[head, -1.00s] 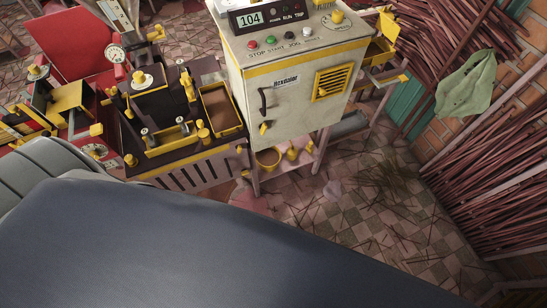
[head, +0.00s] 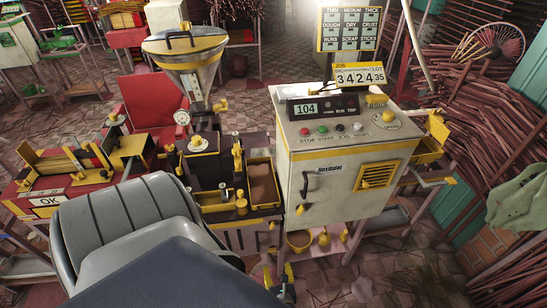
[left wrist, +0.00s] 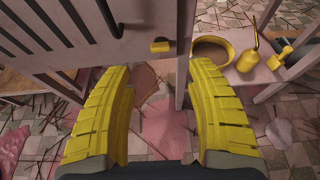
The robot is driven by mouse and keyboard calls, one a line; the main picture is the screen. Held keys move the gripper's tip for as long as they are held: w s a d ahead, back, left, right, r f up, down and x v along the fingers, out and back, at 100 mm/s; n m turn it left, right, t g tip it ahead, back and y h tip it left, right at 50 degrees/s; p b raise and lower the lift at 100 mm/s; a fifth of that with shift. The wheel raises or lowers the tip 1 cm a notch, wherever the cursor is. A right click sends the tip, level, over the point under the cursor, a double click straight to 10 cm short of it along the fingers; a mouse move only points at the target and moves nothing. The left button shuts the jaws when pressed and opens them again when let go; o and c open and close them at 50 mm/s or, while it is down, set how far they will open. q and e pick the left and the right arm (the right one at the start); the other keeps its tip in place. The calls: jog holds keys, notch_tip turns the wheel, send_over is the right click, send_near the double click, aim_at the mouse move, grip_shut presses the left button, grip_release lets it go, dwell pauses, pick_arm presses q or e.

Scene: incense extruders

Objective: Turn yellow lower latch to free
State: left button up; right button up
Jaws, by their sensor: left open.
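A small yellow latch (left wrist: 160,46) sits near the right edge of a dark slatted panel (left wrist: 70,35) in the left wrist view. In the head view, a yellow latch (head: 272,226) shows on the dark base under the extruder, and another yellow latch (head: 300,210) is on the cream cabinet's door (head: 335,190), below its dark handle. My left gripper (left wrist: 160,78) is open, its two yellow fingers apart with nothing between them. The small latch is beyond the gap, clear of the fingertips. In the head view my left gripper (head: 287,284) is low, partly hidden by my arm.
A yellow pot (left wrist: 212,50) and yellow bottle (left wrist: 248,55) sit on a low shelf right of the panel. A pale post stands between panel and shelf.

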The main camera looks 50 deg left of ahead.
aim_at(272, 249)
pick_arm(q)
jog(key=x, duration=1)
jog(key=shift+a, duration=0.25)
jog(key=shift+w+f, duration=0.1)
jog(key=shift+f, duration=0.05)
jog(key=shift+c, duration=0.2)
grip_shut()
